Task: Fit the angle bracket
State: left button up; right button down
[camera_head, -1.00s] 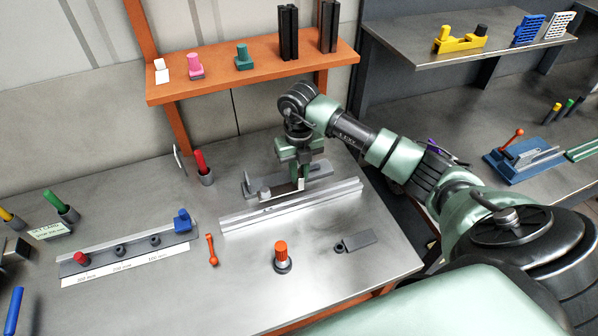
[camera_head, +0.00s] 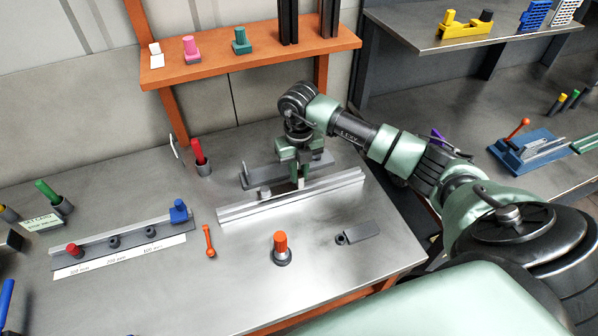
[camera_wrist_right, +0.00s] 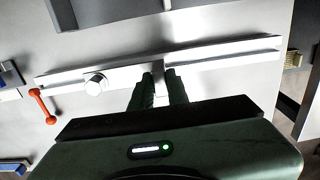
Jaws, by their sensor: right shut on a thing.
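My right gripper (camera_head: 298,182) points down at the back side of the long silver rail (camera_head: 335,184), right of the rail's middle. It is shut on a small pale piece, probably the angle bracket (camera_head: 300,184), mostly hidden by the fingers. In the right wrist view, the fingers of the right gripper (camera_wrist_right: 161,88) are close together over the rail (camera_wrist_right: 230,53). A short silver round knob (camera_head: 265,190) stands at the rail left of the gripper; it also shows in the wrist view (camera_wrist_right: 96,83). I cannot tell whether the held piece touches the rail. My left gripper is not in view.
A grey channel-shaped part (camera_head: 258,177) lies behind the rail. A measuring fixture (camera_head: 125,239) is at left. The front table is otherwise largely clear.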

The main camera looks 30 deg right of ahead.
jog(key=shift+f, duration=0.2)
dwell(0.6)
jog(key=shift+f+b, duration=0.9)
jog(key=c, duration=1.3)
grip_release()
notch_tip(320, 180, up, 8)
jog(key=shift+f+b, duration=0.1)
jog(key=shift+b, duration=0.8)
